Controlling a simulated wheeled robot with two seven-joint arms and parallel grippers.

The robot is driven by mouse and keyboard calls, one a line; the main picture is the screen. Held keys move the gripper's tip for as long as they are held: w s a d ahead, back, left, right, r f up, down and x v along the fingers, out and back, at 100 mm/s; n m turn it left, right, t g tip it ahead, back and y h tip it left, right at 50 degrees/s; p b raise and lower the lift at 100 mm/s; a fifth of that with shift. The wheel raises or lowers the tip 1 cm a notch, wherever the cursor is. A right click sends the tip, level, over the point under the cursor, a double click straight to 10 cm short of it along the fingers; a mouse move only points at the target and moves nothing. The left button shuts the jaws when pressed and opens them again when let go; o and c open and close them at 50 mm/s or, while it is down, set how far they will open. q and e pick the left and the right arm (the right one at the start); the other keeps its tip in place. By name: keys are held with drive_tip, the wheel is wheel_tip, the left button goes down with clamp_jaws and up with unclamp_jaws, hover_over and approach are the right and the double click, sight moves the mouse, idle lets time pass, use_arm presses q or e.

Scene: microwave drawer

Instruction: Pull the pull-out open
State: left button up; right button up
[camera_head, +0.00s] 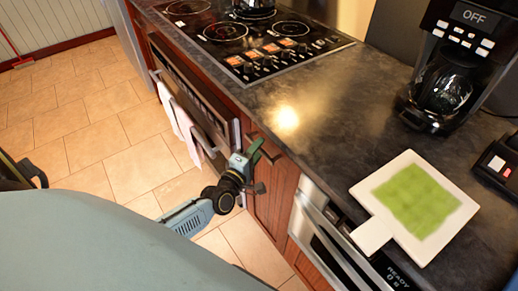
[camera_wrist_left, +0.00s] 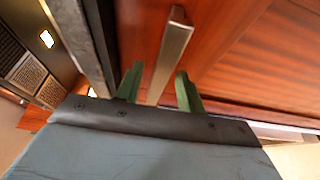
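The pull-out is a narrow reddish wooden front (camera_head: 275,205) under the counter, between the oven and a steel appliance. It appears closed. Its metal bar handle (camera_head: 270,155) is near the top, partly hidden by my gripper. My left gripper (camera_head: 256,168) is at the handle, in front of the panel. In the left wrist view, the handle (camera_wrist_left: 174,55) runs between the two green fingers of my left gripper (camera_wrist_left: 158,88). The fingers are apart, with a visible gap on each side of the bar. The wooden front (camera_wrist_left: 235,45) fills the background there. My right gripper is not in view.
An oven with hanging towels (camera_head: 180,125) is to the left. A steel appliance (camera_head: 320,235) is to the right. The dark counter (camera_head: 310,120) carries a cooktop (camera_head: 245,35), a coffee maker (camera_head: 455,75) and a white-and-green board (camera_head: 415,200). Tiled floor (camera_head: 100,130) is clear before the cabinets.

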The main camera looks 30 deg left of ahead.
use_arm(q)
drive_tip(key=shift+w, duration=0.5)
clamp_jaws()
drive_tip(key=shift+s, duration=0.1)
